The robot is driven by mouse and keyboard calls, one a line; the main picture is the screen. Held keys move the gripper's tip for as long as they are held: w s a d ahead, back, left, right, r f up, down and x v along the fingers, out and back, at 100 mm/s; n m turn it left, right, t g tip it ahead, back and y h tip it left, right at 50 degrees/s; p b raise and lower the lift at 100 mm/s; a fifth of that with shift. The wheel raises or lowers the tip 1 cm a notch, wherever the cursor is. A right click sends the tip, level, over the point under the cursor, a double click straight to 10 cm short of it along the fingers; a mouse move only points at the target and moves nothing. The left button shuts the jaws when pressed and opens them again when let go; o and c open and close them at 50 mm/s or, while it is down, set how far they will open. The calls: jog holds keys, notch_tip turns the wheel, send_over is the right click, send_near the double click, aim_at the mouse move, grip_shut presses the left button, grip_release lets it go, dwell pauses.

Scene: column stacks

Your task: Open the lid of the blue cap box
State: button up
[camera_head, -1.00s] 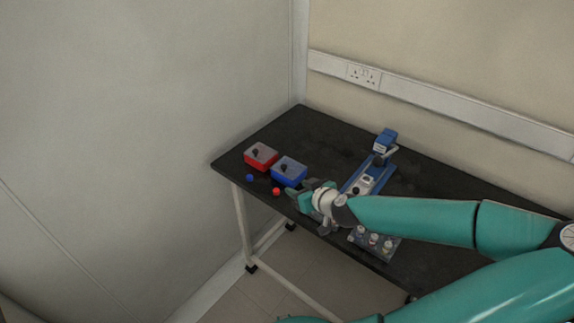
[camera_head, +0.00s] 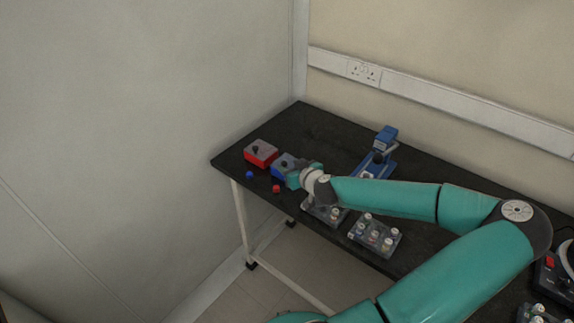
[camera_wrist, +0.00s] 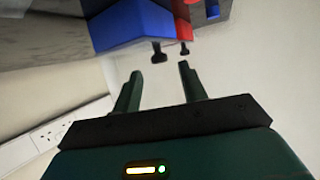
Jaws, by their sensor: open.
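The blue cap box (camera_head: 279,168) sits on the black table beside the red box (camera_head: 260,150). Its right part is hidden behind my gripper (camera_head: 295,173) in the head view. The wrist view shows the blue box (camera_wrist: 130,28) tilted at the top, with a black knob (camera_wrist: 158,54) sticking out from its lid. My gripper (camera_wrist: 159,78) is open and empty. The knob appears just beyond the fingertips, roughly in line with the gap between them. I see no contact with the knob. The lid looks closed.
A blue device (camera_head: 380,155) stands to the right of the boxes. Racks of capped vials (camera_head: 374,235) stand at the front. The back left of the table (camera_head: 300,122) is clear.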

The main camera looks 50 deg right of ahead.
aim_at(284, 163)
jog(key=shift+x, duration=1.55)
grip_shut()
